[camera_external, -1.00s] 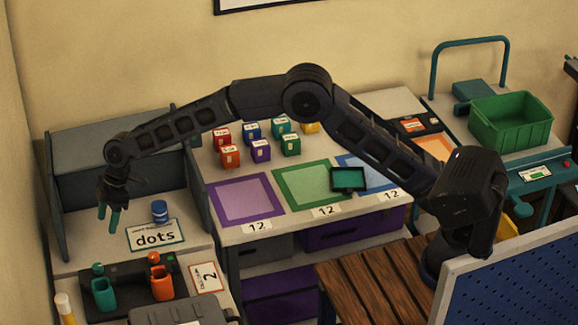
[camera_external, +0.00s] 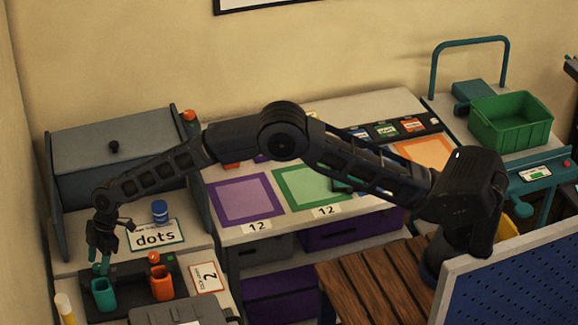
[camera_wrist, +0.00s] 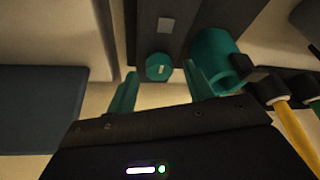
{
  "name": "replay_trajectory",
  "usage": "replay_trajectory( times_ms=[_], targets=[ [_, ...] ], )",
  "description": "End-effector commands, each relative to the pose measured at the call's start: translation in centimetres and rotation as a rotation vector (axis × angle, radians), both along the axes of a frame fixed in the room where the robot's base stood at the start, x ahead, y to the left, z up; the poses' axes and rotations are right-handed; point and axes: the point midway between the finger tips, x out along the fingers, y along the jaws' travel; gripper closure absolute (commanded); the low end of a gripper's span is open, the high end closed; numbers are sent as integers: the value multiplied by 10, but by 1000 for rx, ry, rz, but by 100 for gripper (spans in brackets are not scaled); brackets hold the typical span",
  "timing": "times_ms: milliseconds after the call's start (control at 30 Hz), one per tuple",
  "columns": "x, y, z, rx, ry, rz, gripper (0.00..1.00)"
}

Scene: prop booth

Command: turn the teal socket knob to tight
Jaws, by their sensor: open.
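The teal socket (camera_external: 104,294) is an upright cup on a dark base (camera_external: 132,291) at the front left of the bench. In the wrist view the teal knob (camera_wrist: 158,66) is a round cap with a pale mark, next to the larger teal cup (camera_wrist: 222,60). My gripper (camera_external: 98,265) points down just over the knob end of that socket and largely hides the knob in the outside view. My gripper's teal fingers (camera_wrist: 163,88) are open and empty in the wrist view, spread to either side of the knob. Contact with the knob cannot be told.
An orange socket (camera_external: 162,284) with an orange knob (camera_external: 154,259) stands close on the right. A grey box (camera_external: 178,316) and a yellow-and-white stick (camera_external: 66,310) are in front.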

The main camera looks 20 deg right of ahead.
Motion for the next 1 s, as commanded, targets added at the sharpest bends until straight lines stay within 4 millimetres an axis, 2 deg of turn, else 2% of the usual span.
replay_trajectory(
  times_ms=[100, 400, 633, 1000],
  targets=[
    [-1, 2, -6, 0, 0, 0, 48],
    [-1, 2, -6, 0, 0, 0, 48],
    [-1, 2, -6, 0, 0, 0, 92],
    [-1, 2, -6, 0, 0, -54, 92]
  ],
)
